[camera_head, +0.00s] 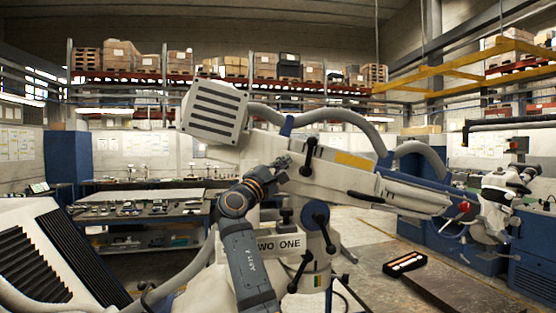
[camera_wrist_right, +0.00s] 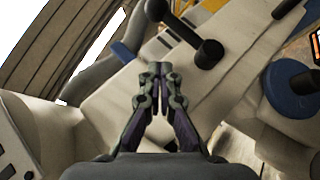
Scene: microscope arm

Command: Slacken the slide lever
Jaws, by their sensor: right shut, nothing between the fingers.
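The microscope arm (camera_head: 345,172) is a long white beam running from a finned grey box at upper left down to the right. A short black lever (camera_head: 308,157) with rounded ends stands on its side. It also shows in the wrist view (camera_wrist_right: 184,33), just beyond my fingertips. I cannot tell for certain that this is the slide lever. My right gripper (camera_head: 283,161) is shut and empty, left of this lever and apparently apart from it. Its closed fingers show in the wrist view (camera_wrist_right: 156,76) against the white housing. My left gripper is not in view.
Below the beam are a blue disc (camera_head: 317,213) with a long black lever and a white "TWO ONE" block (camera_head: 279,244). A grey hose (camera_head: 335,115) arches above. The microscope head (camera_head: 497,200) hangs at right. A black tray (camera_head: 405,264) lies on a table.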

